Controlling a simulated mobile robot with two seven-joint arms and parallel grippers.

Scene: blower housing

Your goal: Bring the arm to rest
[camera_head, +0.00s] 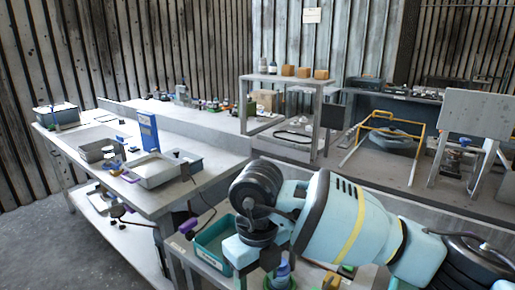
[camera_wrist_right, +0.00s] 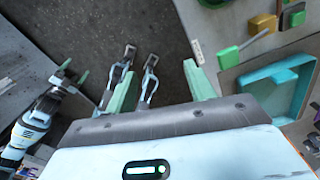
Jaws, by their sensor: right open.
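My right arm (camera_head: 340,220) comes in from the lower right in the head view and reaches over the near bench. Its gripper is mostly hidden behind the arm there. The left arm does not show in the head view.
A teal tray (camera_head: 210,243) stands on the near bench beside my right arm; it also shows in the wrist view (camera_wrist_right: 250,82). Green and yellow blocks (camera_wrist_right: 262,24) lie near it. A left bench (camera_head: 105,185) holds trays and a blue stand (camera_head: 148,132). Floor is clear at lower left.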

